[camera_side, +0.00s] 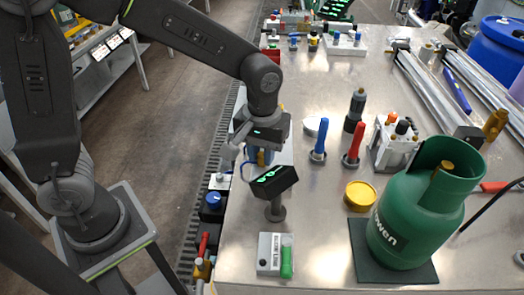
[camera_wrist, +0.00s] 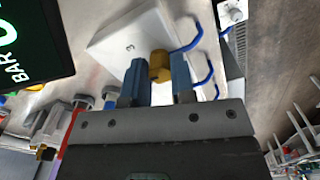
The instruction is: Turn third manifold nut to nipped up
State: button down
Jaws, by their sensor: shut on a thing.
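The third manifold nut is a brass-coloured nut (camera_wrist: 159,66) on a white block (camera_wrist: 120,38) marked with a 3 in the wrist view. My gripper (camera_wrist: 158,78) has its two blue fingers on either side of the nut and is shut on it. In the side view my gripper (camera_side: 261,156) points down near the bench's left edge, and its fingertips and the nut are small and partly hidden. A black display (camera_side: 274,181) with green digits stands just in front of it; it also shows in the wrist view (camera_wrist: 25,45), reading BAR.
A green gas cylinder (camera_side: 405,225) stands on a dark mat (camera_side: 375,268) at the right. A yellow disc (camera_side: 360,196), a blue-handled tool (camera_side: 320,138) and a red-handled tool (camera_side: 356,142) stand between. A grey box (camera_side: 269,250) sits at the front. Blue loops (camera_wrist: 190,35) run beside the block.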

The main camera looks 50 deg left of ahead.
jog(key=m, duration=0.4)
jog(key=shift+m, duration=0.3)
jog(key=m, duration=0.8)
jog(key=shift+m, duration=2.2)
jog(key=shift+r, duration=0.1)
jog(key=c, duration=1)
grip_release()
jog(key=shift+o, duration=0.2)
